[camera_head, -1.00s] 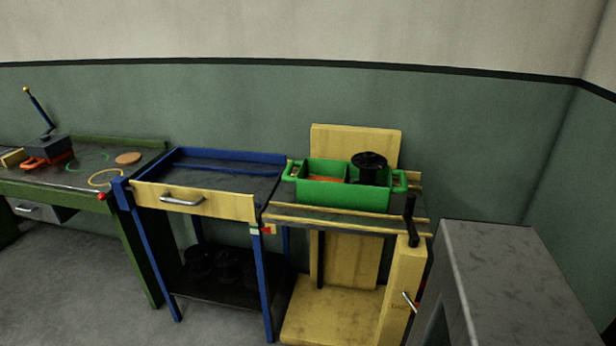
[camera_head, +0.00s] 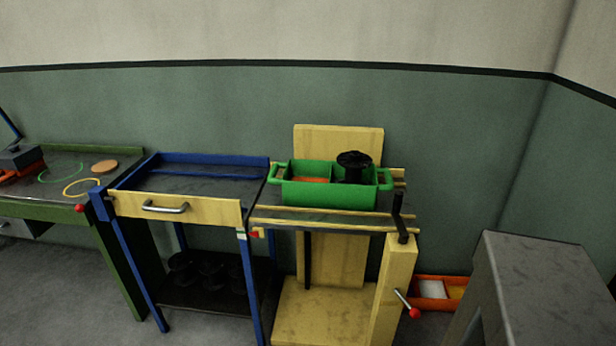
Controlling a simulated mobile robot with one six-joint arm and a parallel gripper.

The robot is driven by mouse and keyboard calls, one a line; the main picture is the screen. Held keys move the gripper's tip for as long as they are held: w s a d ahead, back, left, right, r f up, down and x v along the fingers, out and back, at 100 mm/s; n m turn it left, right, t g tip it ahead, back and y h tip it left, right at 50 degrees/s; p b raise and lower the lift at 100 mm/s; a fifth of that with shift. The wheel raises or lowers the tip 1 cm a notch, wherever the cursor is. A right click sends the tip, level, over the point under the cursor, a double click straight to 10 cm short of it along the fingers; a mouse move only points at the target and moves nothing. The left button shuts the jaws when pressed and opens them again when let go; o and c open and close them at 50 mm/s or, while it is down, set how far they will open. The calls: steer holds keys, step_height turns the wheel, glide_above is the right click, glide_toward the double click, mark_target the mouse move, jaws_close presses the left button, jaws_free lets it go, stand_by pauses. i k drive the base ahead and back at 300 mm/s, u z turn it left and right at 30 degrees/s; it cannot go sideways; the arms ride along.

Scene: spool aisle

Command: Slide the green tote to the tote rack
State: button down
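The green tote (camera_head: 330,194) sits on the top of a yellow stand (camera_head: 397,262), between low yellow rails (camera_head: 330,220). It has a handle at each end. A black spool (camera_head: 354,166) stands in its right part and something orange lies in its left part. To the left, close beside the stand, is a blue-framed rack (camera_head: 187,172) with a dark, empty top and a yellow front board carrying a grey handle. I cannot tell for certain which piece is the tote rack. My gripper is not in view.
Several black spools (camera_head: 205,270) sit on the blue rack's lower shelf. A black upright lever (camera_head: 398,212) and a red-knobbed lever (camera_head: 408,304) are on the stand's right side. A grey cabinet (camera_head: 535,275) stands right; an orange bin (camera_head: 432,293) is behind it. A green workbench (camera_head: 75,195) stands left.

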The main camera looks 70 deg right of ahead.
mark_target(305, 184)
steer(key=z, duration=1.05)
steer(key=i, duration=0.6)
steer(key=u, duration=0.1)
steer(key=k, duration=0.6)
